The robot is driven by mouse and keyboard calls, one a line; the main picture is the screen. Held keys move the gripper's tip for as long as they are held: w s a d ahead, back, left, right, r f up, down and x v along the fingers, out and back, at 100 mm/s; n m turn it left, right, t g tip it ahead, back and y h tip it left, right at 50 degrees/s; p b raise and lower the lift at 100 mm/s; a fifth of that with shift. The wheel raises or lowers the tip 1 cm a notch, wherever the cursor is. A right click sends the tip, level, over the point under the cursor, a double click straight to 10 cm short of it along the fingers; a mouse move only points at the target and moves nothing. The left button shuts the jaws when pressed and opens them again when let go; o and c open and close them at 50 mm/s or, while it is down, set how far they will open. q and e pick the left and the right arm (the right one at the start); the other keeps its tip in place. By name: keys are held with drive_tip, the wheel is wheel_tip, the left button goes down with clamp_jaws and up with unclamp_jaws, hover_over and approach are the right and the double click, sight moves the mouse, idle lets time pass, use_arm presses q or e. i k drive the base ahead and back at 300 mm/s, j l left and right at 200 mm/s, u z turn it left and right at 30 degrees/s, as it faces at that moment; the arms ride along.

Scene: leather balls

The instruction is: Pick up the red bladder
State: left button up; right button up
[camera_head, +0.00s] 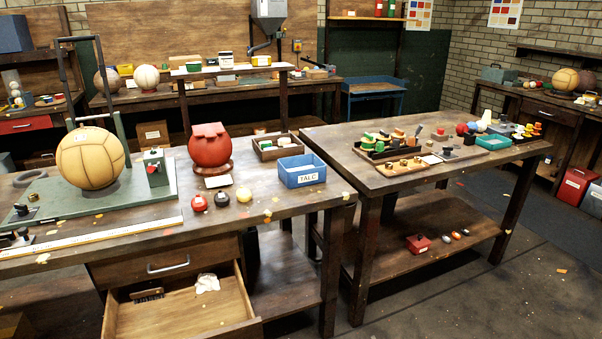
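A large red rounded body (209,146) with a folded, flap-like top sits upright on a brown round stand (212,168) on the left workbench. It looks like the red bladder, though smaller red balls are also in view. Another small red ball (461,129) is on the right bench. Neither of my grippers is in view.
A tan panelled ball (91,158) sits in a green frame left of the red body. A blue TALC box (302,171) and a wooden tray (278,146) stand to its right. An open drawer (181,305) juts out below. A floor gap separates the benches.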

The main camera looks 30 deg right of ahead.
sight(198, 203)
drive_tip(key=i+j+z, duration=0.3)
drive_tip(key=i+j, duration=0.15)
drive_tip(key=j, duration=0.15)
drive_tip(key=i+j+z, duration=0.15)
drive_tip(key=j, duration=0.2)
drive_tip(key=i+j+z, duration=0.3)
drive_tip(key=j, duration=0.45)
drive_tip(key=i+j+z, duration=0.1)
drive_tip(key=i+j, duration=0.15)
drive_tip(key=j, duration=0.15)
